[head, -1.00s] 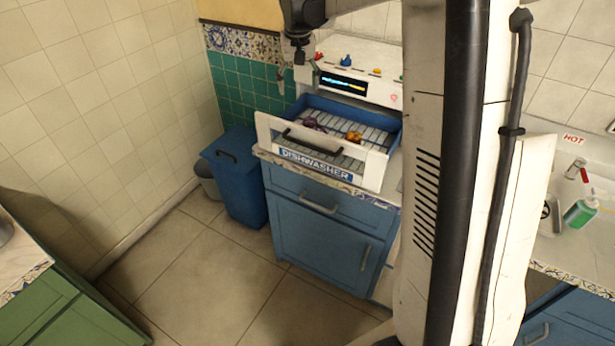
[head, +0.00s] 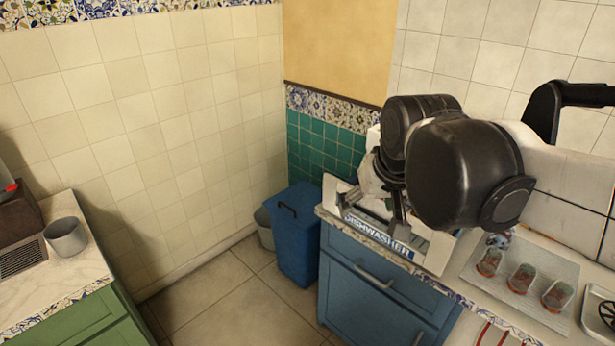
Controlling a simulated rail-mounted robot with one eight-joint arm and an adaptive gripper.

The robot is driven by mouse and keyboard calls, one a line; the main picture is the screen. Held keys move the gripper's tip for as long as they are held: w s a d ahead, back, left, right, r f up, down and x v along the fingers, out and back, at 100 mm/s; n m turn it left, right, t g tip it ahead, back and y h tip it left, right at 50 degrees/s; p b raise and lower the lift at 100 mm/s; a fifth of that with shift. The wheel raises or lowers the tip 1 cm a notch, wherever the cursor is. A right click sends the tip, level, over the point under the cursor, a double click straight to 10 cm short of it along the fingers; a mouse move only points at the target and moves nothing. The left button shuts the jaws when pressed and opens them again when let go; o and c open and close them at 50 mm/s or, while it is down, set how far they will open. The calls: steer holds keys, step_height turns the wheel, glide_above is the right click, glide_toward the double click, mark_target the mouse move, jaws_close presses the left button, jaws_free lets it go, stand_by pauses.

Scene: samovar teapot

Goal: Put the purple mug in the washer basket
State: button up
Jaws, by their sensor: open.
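The washer basket (head: 436,258) is a white-fronted pull-out rack labelled DISHWASHER on the blue cabinet at the right. My dark arm covers most of its inside. My gripper (head: 400,222) hangs low at the basket's front part, with its fingers pointing down. It is open; whether anything lies between the fingers is hard to see. I cannot make out the purple mug in the current view. Whether it is behind my arm, inside the basket or elsewhere cannot be told.
A grey cup (head: 66,237) stands on the left counter (head: 75,278) beside a brown appliance (head: 18,235). A blue bin (head: 293,234) stands left of the blue cabinet (head: 352,290). Several reddish glasses (head: 522,278) stand on a tray right of the basket. The floor between counters is clear.

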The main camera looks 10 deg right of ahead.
steer(key=s+a+f+t, duration=0.1)
steer(key=s+f, duration=0.3)
steer(key=s, duration=0.4)
steer(key=shift+a+f+n+t, duration=0.3)
steer(key=shift+a+n, duration=0.1)
steer(key=shift+a, duration=0.3)
steer(key=shift+s, duration=0.1)
step_height(320, 180, down, 4)
steer(key=b, duration=0.3)
steer(key=shift+r+b, duration=0.2)
steer(key=shift+b, duration=0.1)
steer(key=shift+c, duration=0.2)
